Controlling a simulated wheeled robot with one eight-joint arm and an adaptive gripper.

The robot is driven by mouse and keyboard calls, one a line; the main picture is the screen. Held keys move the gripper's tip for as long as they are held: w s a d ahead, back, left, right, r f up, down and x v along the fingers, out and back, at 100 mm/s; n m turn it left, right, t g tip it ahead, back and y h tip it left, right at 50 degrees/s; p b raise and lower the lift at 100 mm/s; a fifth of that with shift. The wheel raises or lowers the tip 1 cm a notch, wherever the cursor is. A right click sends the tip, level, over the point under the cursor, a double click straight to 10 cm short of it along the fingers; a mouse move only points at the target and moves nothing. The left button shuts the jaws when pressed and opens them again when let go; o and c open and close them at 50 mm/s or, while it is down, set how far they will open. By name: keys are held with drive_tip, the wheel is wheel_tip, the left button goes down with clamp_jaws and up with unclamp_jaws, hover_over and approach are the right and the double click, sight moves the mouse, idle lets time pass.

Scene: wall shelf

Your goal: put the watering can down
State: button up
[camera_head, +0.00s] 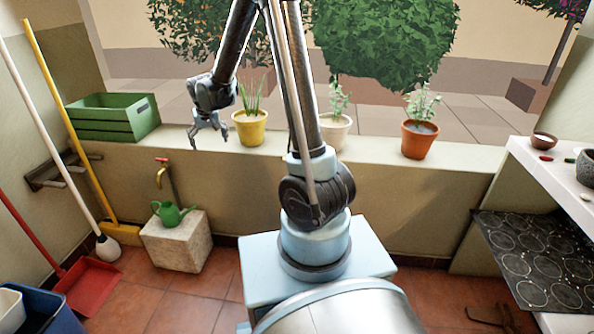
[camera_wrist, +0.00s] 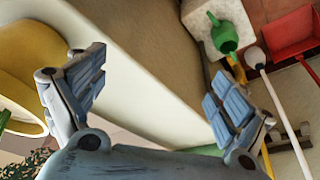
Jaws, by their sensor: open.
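The green watering can (camera_head: 172,213) stands upright on a pale stone block (camera_head: 178,247) below the window ledge, under a brass tap (camera_head: 160,172). My gripper (camera_head: 209,138) is open and empty, up near the ledge and to the right of and above the can. In the wrist view my gripper (camera_wrist: 157,105) shows its two fingers wide apart with nothing between them. The watering can (camera_wrist: 224,40) also shows there at the upper right, beyond the fingers and apart from them, on the stone block (camera_wrist: 212,14).
On the ledge (camera_head: 380,155) stand a green crate (camera_head: 112,128), a yellow pot (camera_head: 250,130) close to my gripper, a cream pot (camera_head: 335,133) and a terracotta pot (camera_head: 419,142). Broom, mop and red dustpan (camera_head: 88,287) are at left. A white counter (camera_head: 550,180) is at right.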

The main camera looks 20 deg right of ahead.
drive_tip(key=s+d+r+m, duration=0.1)
drive_tip(key=s+d+r, duration=0.4)
drive_tip(key=s+d, duration=0.3)
drive_tip(key=s+d+r, duration=0.4)
drive_tip(key=s+d, duration=0.3)
drive_tip(key=d, duration=0.2)
drive_tip(key=s+d+f, duration=0.1)
drive_tip(key=s+d, duration=0.2)
drive_tip(key=s, duration=0.4)
drive_tip(key=s+d+f+m+g, duration=0.1)
drive_tip(key=s+d+f, duration=0.1)
drive_tip(key=s, duration=0.4)
drive_tip(key=s+d+f, duration=0.1)
drive_tip(key=s+d, duration=0.3)
drive_tip(key=s, duration=0.3)
drive_tip(key=shift+s+d+f+m+h, duration=0.15)
drive_tip(key=shift+s+d+m+h, duration=0.15)
drive_tip(key=shift+s+d, duration=0.1)
drive_tip(key=shift+w+f+g, duration=0.2)
drive_tip(key=shift+w+g, duration=0.1)
drive_tip(key=shift+w, duration=0.3)
